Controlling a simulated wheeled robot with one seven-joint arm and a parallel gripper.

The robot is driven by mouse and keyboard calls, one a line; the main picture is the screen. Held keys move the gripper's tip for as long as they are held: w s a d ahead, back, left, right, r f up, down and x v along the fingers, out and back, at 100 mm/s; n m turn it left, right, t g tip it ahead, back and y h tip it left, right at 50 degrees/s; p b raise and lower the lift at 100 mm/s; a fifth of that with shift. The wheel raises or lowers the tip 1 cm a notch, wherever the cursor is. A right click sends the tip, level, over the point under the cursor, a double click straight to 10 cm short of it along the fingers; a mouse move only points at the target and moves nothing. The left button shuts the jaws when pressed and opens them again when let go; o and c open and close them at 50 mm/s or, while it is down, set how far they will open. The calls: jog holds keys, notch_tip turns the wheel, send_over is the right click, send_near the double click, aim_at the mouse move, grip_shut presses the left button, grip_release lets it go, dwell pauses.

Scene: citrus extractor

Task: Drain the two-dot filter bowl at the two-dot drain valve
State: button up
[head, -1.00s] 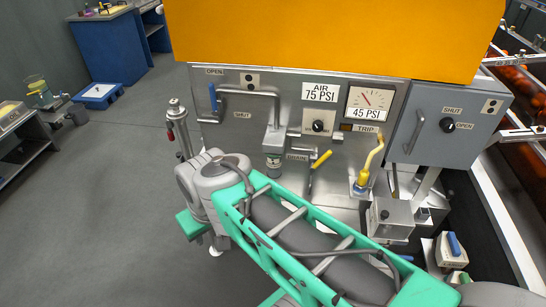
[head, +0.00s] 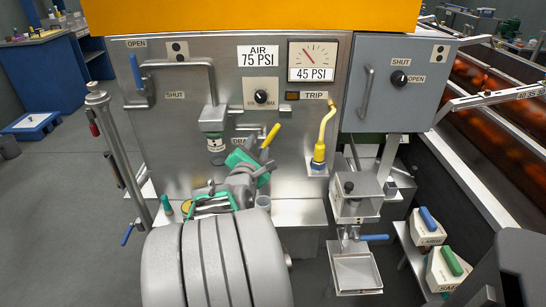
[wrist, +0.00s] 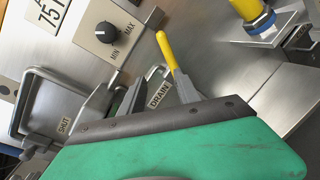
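The two-dot plate (head: 178,51) is at the upper left of the steel panel. The filter bowl (head: 216,143) hangs under its grey head, below the bent pipe. The drain valve's yellow handle (head: 270,136) slants up to the right beside the DRAIN label (head: 241,141), which is partly hidden by my arm. In the wrist view the yellow handle (wrist: 166,50) shows just beyond my gripper (wrist: 159,80), whose two dark fingers are apart with nothing held. The DRAIN label (wrist: 159,95) shows between the fingers. Whether a finger touches the handle I cannot tell.
A blue lever (head: 136,73) stands upright by the OPEN label at the left. A grey cabinet (head: 390,85) is further right. A small cup (head: 263,202) stands on the ledge below the drain area.

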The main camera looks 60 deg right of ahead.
aim_at(273, 134)
jog(key=shift+n+g+h, duration=0.3)
jog(key=shift+n+h, duration=0.3)
jog(key=shift+n, duration=0.2)
jog(key=d, duration=0.6)
jog(key=d+b, duration=0.1)
jog(key=d, duration=0.2)
jog(key=shift+s+d, duration=0.2)
jog(key=shift+s, duration=0.2)
jog(key=shift+c, duration=0.2)
grip_shut()
